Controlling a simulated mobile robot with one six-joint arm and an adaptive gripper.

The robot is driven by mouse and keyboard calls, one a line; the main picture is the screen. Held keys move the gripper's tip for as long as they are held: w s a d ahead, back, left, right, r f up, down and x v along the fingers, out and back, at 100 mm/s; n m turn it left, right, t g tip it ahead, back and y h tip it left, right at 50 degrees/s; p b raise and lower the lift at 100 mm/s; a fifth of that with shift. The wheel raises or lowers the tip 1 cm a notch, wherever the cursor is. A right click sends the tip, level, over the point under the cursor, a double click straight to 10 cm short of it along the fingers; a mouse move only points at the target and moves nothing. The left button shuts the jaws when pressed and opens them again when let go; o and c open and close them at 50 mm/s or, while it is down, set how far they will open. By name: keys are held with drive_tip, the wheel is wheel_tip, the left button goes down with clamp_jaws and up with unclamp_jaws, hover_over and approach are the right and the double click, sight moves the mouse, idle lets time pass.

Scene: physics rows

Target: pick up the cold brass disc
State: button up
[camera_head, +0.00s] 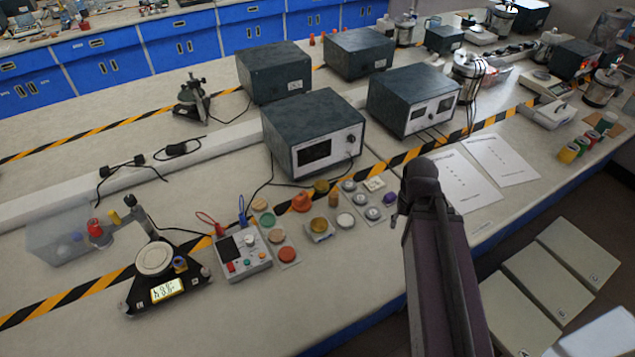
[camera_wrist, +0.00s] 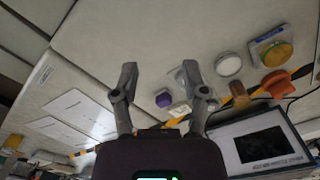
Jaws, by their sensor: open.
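A yellow, brass-like disc (camera_head: 319,225) lies on a pale square pad among several small discs and pieces on the bench. It also shows in the wrist view (camera_wrist: 275,52), at the upper right. A darker gold round piece (camera_head: 321,187) lies behind it, near the instrument box. The pictures do not show which is cold. My gripper (camera_wrist: 160,78) is open and empty, its two fingers apart over the bench. The yellow disc lies well to the right of both fingers in the wrist view. In the head view my arm hides most of the gripper.
An orange cone-like piece (camera_head: 302,202), a white disc (camera_head: 345,220), a red disc (camera_head: 287,254) and a purple piece (camera_head: 390,198) lie close by. A dark instrument box (camera_head: 313,132) stands behind. A meter (camera_head: 242,254) and a scale (camera_head: 154,258) stand left. Bare bench lies in front.

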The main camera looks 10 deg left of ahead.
drive_tip(key=shift+w+a, duration=0.1)
drive_tip(key=shift+w, duration=0.05)
drive_tip(key=o, duration=0.6)
drive_tip(key=shift+w+a, duration=0.15)
drive_tip(key=shift+w, duration=0.1)
drive_tip(key=w+a+m+t+b, duration=0.1)
drive_tip(key=w+a+m, duration=0.1)
drive_tip(key=w+a, duration=2.1)
drive_tip(key=shift+w+a+f, duration=0.3)
drive_tip(key=shift+f, duration=0.15)
drive_tip(key=shift+f, duration=0.15)
drive_tip(key=b, duration=0.9)
hover_over(322, 185)
drive_tip(key=f, duration=0.8)
drive_tip(key=shift+s+f, duration=0.15)
drive_tip(key=shift+s, duration=0.25)
drive_tip(key=shift+f, duration=0.1)
